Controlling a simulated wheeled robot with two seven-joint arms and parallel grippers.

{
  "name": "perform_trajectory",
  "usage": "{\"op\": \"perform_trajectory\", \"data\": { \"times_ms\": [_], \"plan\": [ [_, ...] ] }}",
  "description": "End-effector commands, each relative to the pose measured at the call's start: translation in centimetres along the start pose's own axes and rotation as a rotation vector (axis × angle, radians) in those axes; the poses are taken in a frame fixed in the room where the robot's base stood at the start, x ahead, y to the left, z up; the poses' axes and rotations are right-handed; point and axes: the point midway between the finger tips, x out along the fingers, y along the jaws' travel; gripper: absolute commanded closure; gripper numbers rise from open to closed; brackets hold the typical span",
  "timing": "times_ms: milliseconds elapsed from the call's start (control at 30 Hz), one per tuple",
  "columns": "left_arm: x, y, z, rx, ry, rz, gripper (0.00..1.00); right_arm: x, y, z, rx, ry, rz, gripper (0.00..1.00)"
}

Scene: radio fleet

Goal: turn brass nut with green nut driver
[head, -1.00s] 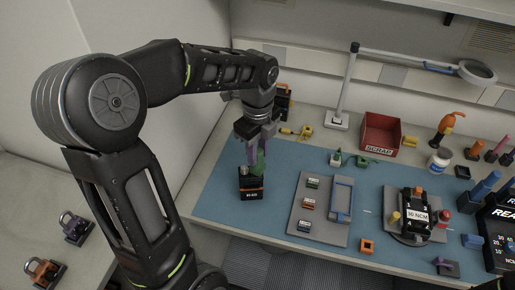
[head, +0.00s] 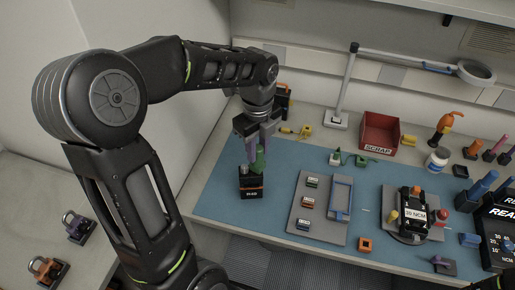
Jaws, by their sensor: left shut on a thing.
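My left gripper (head: 257,147) points down over the left part of the blue mat (head: 225,205). It is shut on the green nut driver (head: 260,160), which stands roughly upright between its fingers. The driver's lower end is at the top of a small black radio (head: 250,184) with an orange stripe, on the mat. I cannot make out the brass nut; the driver and fingers cover much of the radio's top. My right gripper is not in view.
A grey tray (head: 319,225) with small parts lies right of the radio. A red scrap bin (head: 380,134) and a lamp (head: 336,119) stand behind. The mat in front of the radio is clear.

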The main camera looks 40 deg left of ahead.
Motion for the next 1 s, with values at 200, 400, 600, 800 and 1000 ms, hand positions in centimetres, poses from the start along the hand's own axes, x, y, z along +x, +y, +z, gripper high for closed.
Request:
{"op": "perform_trajectory", "data": {
  "times_ms": [200,400,600,800,1000],
  "plan": [
    [-1.2,0.0,0.0,0.0,0.0,-0.001,1.0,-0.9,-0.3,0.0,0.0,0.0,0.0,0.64],
    [-2.0,0.0,0.0,0.0,0.0,0.0,1.0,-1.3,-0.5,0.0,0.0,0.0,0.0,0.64],
    [-2.8,0.0,0.0,0.0,0.0,-0.001,1.0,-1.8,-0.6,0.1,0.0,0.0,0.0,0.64],
    [-3.2,0.0,0.0,0.0,0.0,-0.001,1.0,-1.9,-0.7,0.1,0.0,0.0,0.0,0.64],
    [-3.1,0.0,0.0,0.0,0.0,0.0,1.0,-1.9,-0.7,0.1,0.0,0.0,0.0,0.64]
  ]
}}
